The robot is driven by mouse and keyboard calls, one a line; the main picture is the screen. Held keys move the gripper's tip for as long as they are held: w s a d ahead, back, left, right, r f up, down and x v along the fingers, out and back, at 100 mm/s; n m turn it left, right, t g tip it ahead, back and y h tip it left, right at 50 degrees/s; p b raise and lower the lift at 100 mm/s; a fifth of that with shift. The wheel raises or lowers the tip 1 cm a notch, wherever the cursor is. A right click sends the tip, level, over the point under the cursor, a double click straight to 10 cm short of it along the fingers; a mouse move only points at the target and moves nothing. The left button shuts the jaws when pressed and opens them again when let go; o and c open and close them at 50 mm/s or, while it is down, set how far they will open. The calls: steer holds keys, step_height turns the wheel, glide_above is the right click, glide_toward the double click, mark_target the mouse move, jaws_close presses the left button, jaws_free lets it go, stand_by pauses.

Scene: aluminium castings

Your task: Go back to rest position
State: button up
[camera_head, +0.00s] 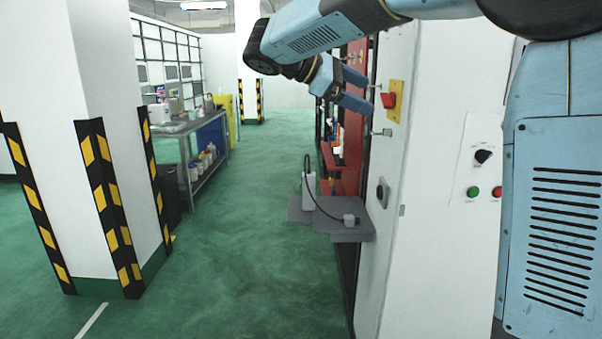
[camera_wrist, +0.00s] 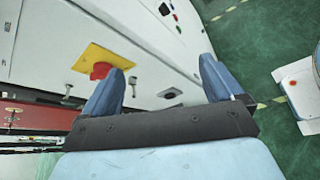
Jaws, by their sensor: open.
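My gripper (camera_head: 357,91) is in the upper middle of the head view, at the end of my blue arm. Its two blue fingers are apart with nothing between them. A red knob (camera_head: 388,100) on a yellow plate (camera_head: 397,88) is on the white cabinet just right of the fingertips. In the wrist view my gripper (camera_wrist: 163,84) is open and empty in front of the white cabinet front. The red knob (camera_wrist: 101,71) and yellow plate (camera_wrist: 100,60) show beside the left finger, which partly overlaps the knob's surroundings. I cannot tell the exact gap to the knob.
The white cabinet (camera_head: 440,150) stands close on the right, with a grey shelf (camera_head: 345,229) jutting from it. A white pillar (camera_head: 105,60) with striped guards stands left. A workbench (camera_head: 207,150) is farther back. Green floor (camera_head: 240,240) between is clear.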

steer(key=s+d+f+m+y, duration=0.5)
steer(key=s+d+f+y, duration=0.3)
steer(key=s+d, duration=0.4)
steer(key=s+f+m+t+y, duration=0.3)
steer(key=s+f+m+y, duration=0.2)
steer(key=s+f+m, duration=0.3)
steer(key=shift+s+a+f+m, duration=0.3)
steer(key=shift+s+f, duration=1.3)
steer(key=shift+s, duration=0.5)
